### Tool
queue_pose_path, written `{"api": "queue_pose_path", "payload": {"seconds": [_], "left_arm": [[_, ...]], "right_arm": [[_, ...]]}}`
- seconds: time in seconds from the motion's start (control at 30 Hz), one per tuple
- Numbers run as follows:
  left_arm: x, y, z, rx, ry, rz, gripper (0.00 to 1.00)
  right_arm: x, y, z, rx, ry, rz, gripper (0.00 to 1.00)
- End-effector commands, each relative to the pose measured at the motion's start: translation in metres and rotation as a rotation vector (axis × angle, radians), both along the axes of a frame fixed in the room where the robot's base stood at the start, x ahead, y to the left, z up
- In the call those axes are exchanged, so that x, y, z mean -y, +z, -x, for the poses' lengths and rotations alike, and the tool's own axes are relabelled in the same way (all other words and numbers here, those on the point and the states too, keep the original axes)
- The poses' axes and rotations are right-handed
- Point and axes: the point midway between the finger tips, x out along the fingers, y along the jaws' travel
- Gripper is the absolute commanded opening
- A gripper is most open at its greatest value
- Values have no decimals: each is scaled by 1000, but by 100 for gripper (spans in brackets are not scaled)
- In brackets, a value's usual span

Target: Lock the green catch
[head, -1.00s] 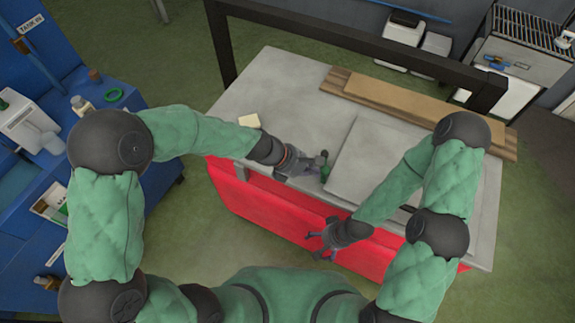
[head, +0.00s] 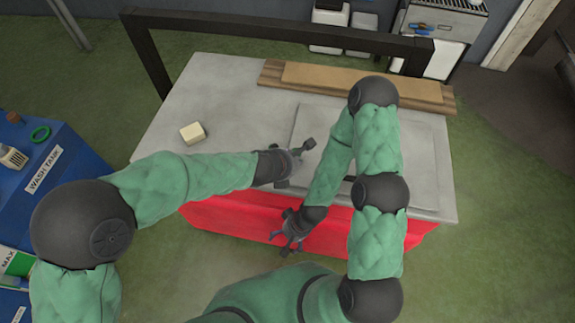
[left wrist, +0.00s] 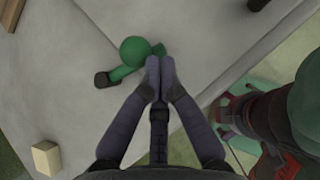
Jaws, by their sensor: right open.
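The green catch shows in the left wrist view as a round green knob (left wrist: 133,50) with a short green arm that ends in a black tip, on the grey top. My left gripper (left wrist: 160,62) has its two fingers together, right beside the knob; I cannot tell whether they touch it. In the head view my left gripper (head: 300,160) is over the grey worktop, and I cannot make out the catch there. My right gripper (head: 289,238) is open and empty, in front of the bench's red side.
The grey worktop (head: 225,85) carries a raised square plate (head: 420,150), a cream block (head: 193,133) and wooden boards (head: 350,82) at the back. A black frame (head: 230,22) spans the far side. A blue wash tank unit (head: 60,190) stands at left.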

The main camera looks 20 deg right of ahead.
Motion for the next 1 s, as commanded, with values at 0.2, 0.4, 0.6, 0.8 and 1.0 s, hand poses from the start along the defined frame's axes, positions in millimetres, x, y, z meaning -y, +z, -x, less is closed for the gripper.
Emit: {"api": "queue_pose_path", "payload": {"seconds": [0.2, 0.4, 0.6, 0.8, 1.0], "left_arm": [[13, 0, -5, 3, 176, -1, 0], [21, 0, -11, 0, 249, 0, 0], [27, 1, -15, 1, 246, 1, 0], [29, 1, -17, 0, 244, 0, 0], [30, 1, -17, 1, 244, 0, 0]], "right_arm": [[0, -8, 0, 0, 0, 0, 92], [0, -10, 0, 0, 0, 0, 92], [0, -10, 0, 0, 0, 0, 92], [0, -10, 0, 0, 0, 0, 92], [0, -10, 0, 0, 0, 0, 92]]}}
